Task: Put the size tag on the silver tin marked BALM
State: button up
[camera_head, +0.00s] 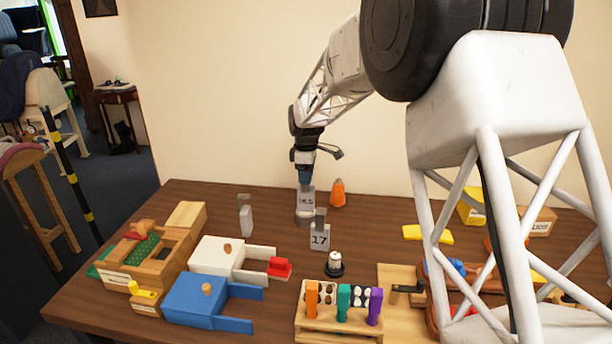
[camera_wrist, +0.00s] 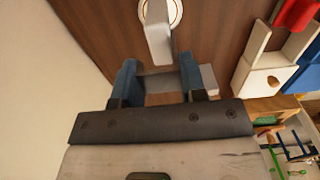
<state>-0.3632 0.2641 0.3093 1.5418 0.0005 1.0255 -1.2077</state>
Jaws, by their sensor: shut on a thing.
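My gripper (camera_head: 305,180) points down at the back middle of the table and is shut on a size tag (camera_head: 307,199). The tag is a pale upright plate with small dark writing that I cannot read surely. In the wrist view the tag (camera_wrist: 158,42) hangs between the blue fingers (camera_wrist: 166,84). A round silver tin (camera_head: 303,218) stands under the tag; its rim shows in the wrist view (camera_wrist: 179,13). The tag overlaps the tin in both views, and I cannot tell whether they touch. No BALM marking is readable.
A tag marked 17 (camera_head: 320,238) stands close in front of the tin. Another pale tag (camera_head: 246,219) stands to the left. An orange bottle (camera_head: 338,194) is just behind right. White (camera_head: 215,256) and blue (camera_head: 194,301) boxes are at front left.

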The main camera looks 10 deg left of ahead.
jog(key=shift+f, duration=0.2)
jog(key=o, duration=1.2)
notch_tip(320, 180, up, 12)
jog(key=shift+r, duration=0.15)
dwell(0.8)
